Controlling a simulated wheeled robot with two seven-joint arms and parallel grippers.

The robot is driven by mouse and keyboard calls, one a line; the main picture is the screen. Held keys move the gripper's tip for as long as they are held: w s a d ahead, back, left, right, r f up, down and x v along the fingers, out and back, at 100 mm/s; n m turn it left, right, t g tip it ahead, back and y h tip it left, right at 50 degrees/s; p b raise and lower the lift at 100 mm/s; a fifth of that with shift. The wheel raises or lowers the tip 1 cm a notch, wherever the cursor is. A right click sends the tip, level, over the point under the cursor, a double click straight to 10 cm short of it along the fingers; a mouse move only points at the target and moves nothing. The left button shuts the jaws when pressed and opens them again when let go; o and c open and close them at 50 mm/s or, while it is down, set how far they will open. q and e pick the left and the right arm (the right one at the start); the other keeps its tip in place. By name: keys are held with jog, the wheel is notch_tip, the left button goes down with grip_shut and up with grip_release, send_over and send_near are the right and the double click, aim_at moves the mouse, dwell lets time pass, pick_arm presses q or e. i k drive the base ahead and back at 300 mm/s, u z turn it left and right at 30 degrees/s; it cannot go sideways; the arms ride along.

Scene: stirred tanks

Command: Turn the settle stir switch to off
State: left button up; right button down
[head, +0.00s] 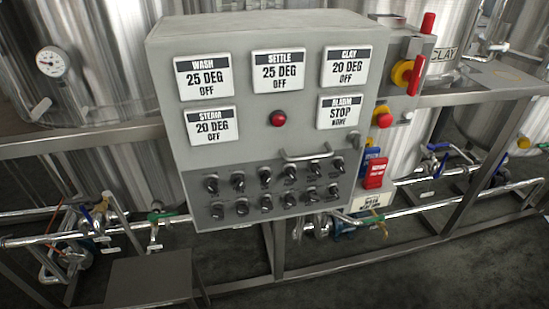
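A grey control box (230,135) faces me in the middle of the head view. Two rows of small black rotary switches (265,177) sit on the dark lower band of its front. Their labels are too small to read, so I cannot tell which one is the settle stir switch or how it is set. The SETTLE display (279,72) at the top middle reads 25 DEG, OFF. Neither of my grippers is in view.
A metal handle (306,155) sticks out above the switches. A red button or lamp (279,119) sits mid-panel. Steel tanks (105,60), rails and pipes (425,204) surround the box.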

aim_at(238, 180)
jog(key=u, duration=2.1)
jog(key=k, duration=1.25)
jog(key=z, duration=1.5)
jog(key=i, duration=0.5)
